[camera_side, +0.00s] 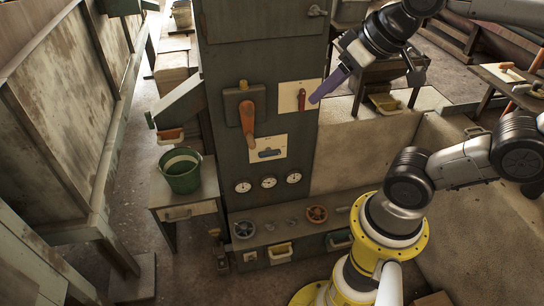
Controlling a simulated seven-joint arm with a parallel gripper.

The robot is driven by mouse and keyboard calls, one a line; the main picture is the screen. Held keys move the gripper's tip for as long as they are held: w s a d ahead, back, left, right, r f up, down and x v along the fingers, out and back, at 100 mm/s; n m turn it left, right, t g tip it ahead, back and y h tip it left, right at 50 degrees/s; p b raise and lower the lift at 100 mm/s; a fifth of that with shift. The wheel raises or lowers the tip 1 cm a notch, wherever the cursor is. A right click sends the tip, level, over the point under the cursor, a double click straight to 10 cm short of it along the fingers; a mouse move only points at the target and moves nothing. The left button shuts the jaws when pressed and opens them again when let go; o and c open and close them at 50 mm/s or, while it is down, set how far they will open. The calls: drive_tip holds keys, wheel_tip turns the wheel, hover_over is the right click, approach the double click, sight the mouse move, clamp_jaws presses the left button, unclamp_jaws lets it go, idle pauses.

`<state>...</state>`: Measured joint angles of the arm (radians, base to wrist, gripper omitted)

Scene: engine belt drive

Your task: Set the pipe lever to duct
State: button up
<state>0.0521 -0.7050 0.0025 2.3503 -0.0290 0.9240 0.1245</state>
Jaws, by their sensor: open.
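Several levers show, and I cannot tell from labels which is the pipe lever. A large orange lever (248,122) hangs downward from a dark box on the cabinet front. A small red lever (301,99) stands upright on a white plate to its right. Another orange lever (507,66) lies on a white plate on the far-right table. My gripper (318,98) has purple fingers, open and seen edge-on. Its tips appear just right of the red lever; contact is not visible.
The tall green cabinet (262,60) carries three round gauges (268,182) below the levers. A green bucket (181,172) stands on a small table to the left. Valve wheels (317,214) sit on the low shelf.

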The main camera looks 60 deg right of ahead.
sight(271, 155)
drive_tip(key=w+d+m+t+h, duration=0.3)
drive_tip(key=w+d+m+t, duration=0.2)
drive_tip(key=w+d+m, duration=0.35)
drive_tip(key=w+d+m+t+h, duration=0.3)
drive_tip(key=w+d+m+t, duration=0.2)
drive_tip(key=d+m, duration=0.6)
wheel_tip(271, 155, down, 51)
drive_tip(key=shift+m, duration=0.45)
drive_tip(key=shift+a+r+x, duration=0.15)
drive_tip(key=shift+x, duration=3.3)
drive_tip(key=shift+a+r+x, duration=0.15)
drive_tip(key=shift+x, duration=3.3)
drive_tip(key=shift+w, duration=0.15)
clamp_jaws()
